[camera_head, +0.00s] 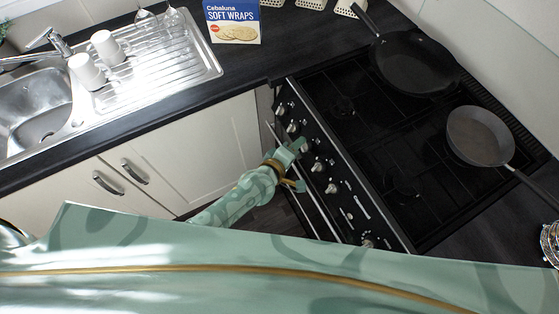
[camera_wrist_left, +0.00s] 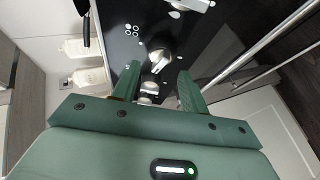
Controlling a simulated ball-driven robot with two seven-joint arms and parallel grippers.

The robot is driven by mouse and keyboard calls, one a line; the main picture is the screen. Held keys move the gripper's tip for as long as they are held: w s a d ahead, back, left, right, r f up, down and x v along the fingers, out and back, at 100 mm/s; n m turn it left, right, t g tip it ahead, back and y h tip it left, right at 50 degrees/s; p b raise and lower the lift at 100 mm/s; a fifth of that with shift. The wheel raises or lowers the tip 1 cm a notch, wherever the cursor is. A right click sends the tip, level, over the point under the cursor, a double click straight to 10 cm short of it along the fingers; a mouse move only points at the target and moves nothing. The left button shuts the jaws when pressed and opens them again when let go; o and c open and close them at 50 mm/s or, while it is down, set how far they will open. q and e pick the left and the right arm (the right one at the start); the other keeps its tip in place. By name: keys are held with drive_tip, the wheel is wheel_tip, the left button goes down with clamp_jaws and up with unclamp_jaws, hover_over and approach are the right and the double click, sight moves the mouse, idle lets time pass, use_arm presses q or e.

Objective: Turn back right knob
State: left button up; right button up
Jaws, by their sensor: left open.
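The black stove (camera_head: 352,130) has a row of silver knobs along its front panel. My left gripper (camera_head: 299,166) is in front of this panel, its two green fingers spread apart near the middle knobs. In the left wrist view the open fingers (camera_wrist_left: 160,78) have a silver knob (camera_wrist_left: 160,58) beyond and between their tips, with a gap on each side. Another knob (camera_wrist_left: 149,89) shows lower, closer to the gripper's base. I cannot tell from the panel marks which knob is the back right one. My right gripper is not in view.
A large black pan (camera_head: 415,65) and a smaller grey pan (camera_head: 479,136) stand on the hob. A metal handle bar (camera_wrist_left: 255,45) runs along the stove front close to the gripper. The sink (camera_head: 35,112), white mugs (camera_head: 88,70) and a wraps box (camera_head: 232,22) are to the left.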

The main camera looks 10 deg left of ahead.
use_arm(q)
drive_tip(key=p+v, duration=0.4)
drive_tip(key=v, duration=1)
drive_tip(key=shift+s, duration=0.25)
drive_tip(key=shift+d, duration=0.1)
